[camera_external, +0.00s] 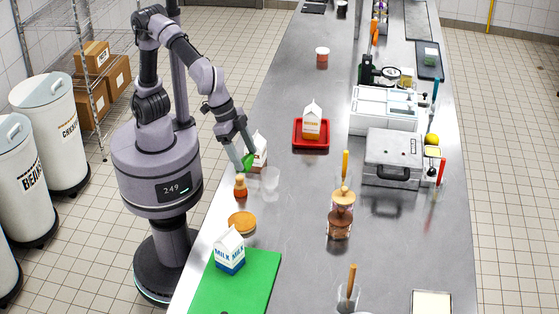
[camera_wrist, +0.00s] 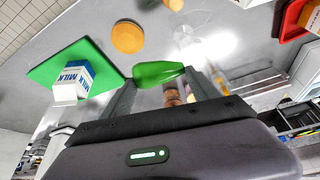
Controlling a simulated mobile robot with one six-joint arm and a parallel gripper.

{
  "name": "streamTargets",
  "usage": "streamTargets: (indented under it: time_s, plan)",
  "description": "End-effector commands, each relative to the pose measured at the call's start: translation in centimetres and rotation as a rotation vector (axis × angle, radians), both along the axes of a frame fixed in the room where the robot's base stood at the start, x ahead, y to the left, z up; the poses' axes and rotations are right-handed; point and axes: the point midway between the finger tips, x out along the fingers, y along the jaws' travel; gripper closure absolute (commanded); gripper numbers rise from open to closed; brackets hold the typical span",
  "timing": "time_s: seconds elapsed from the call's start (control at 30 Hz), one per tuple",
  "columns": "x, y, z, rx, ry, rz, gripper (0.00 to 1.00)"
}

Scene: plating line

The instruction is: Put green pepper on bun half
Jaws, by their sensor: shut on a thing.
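The green pepper (camera_external: 248,161) is held between the fingers of my gripper (camera_external: 240,160), up above the counter near its left edge. In the wrist view the pepper (camera_wrist: 158,73) lies crosswise between the fingertips of my gripper (camera_wrist: 160,78), which are shut on it. The bun half (camera_external: 242,222) is a round, flat, golden-brown disc lying on the steel counter, nearer the camera than my gripper. It also shows in the wrist view (camera_wrist: 128,37), beyond the pepper and apart from it. The top of the bun half is bare.
A milk carton (camera_external: 230,252) stands on the green board (camera_external: 248,285) just past the bun half. A red tray (camera_external: 297,142) holds another carton.

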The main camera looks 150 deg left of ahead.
Motion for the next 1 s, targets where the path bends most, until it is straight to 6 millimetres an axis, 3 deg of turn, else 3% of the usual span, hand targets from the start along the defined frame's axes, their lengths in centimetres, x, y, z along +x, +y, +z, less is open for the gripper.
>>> streamTargets:
  time_s: [0.1,0.2,0.47,0.63,0.87,1.0]
  plan:
    - [-3.6,-2.9,-0.1,0.000,-0.002,-0.065,0.69]
    - [-6.1,-4.7,-0.5,0.001,-0.003,-0.111,0.69]
    - [-11.0,-7.4,-1.9,0.000,-0.003,-0.192,0.69]
    - [-10.8,-7.2,-5.6,0.000,0.004,-0.188,0.69]
    - [-10.5,-7.2,-8.9,0.000,0.001,-0.187,0.69]
    - [-7.2,-6.8,-9.7,-0.001,0.000,-0.186,0.69]
